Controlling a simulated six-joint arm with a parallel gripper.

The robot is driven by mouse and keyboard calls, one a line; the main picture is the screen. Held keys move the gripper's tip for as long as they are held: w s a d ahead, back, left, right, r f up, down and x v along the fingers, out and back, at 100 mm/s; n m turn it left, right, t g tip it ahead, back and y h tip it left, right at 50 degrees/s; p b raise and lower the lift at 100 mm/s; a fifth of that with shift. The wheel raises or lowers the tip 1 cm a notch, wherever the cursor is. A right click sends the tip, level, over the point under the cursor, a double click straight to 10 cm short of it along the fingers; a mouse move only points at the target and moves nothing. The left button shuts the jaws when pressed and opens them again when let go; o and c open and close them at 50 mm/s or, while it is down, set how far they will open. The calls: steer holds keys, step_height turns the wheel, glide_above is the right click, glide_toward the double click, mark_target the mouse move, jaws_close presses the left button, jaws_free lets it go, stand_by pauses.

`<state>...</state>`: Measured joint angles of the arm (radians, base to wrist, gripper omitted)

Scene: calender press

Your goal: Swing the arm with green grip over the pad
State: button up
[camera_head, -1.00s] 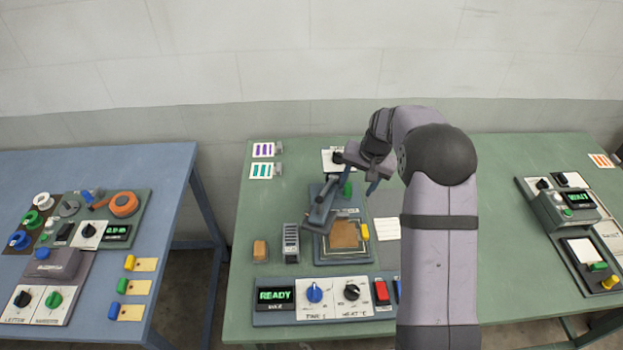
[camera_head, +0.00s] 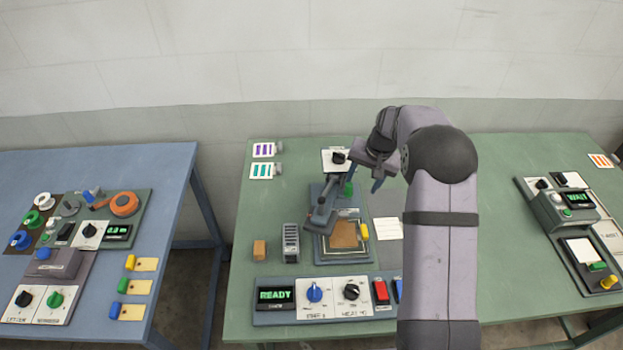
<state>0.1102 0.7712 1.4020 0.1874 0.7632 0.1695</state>
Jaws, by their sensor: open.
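The press stands in the middle of the green table. Its grey swing arm (camera_head: 323,205) lies along the left part of the press, its broad end at the left edge of the pad (camera_head: 344,254). A green grip (camera_head: 348,188) shows near the back of the press, just below my gripper. A tan piece (camera_head: 344,234) lies on the pad, largely uncovered. My gripper (camera_head: 365,178) is open, above and slightly right of the green grip, with nothing visible between its fingers. Whether a finger touches the grip I cannot tell.
A control panel reading READY (camera_head: 276,295) with a blue knob (camera_head: 314,292) lies in front of the press. A slotted grey block (camera_head: 290,242) and a tan block (camera_head: 259,250) stand to its left. A white card (camera_head: 388,229) lies right of the pad.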

steer(key=shift+a, duration=0.3)
step_height(320, 180, up, 8)
steer(key=p, duration=0.5)
steer(key=shift+f+p, duration=0.2)
steer(key=shift+p, duration=0.15)
steer(key=shift+s, duration=0.1)
stand_by(0.5)
steer(key=s+a+f+n+g+b, duration=0.1)
steer(key=s+n+b, duration=0.1)
steer(key=s, duration=1.4)
steer(key=s+a+f+n+g+h+b, duration=0.1)
steer(key=s+f+n+b, duration=0.1)
steer(key=s, duration=1.5)
steer(key=shift+s+a+f+n+g+b, duration=0.2)
steer(key=shift+f+n+g+b, duration=0.1)
steer(key=shift+b, duration=0.45)
steer(key=shift+d+r, duration=0.1)
steer(key=shift+r, duration=0.05)
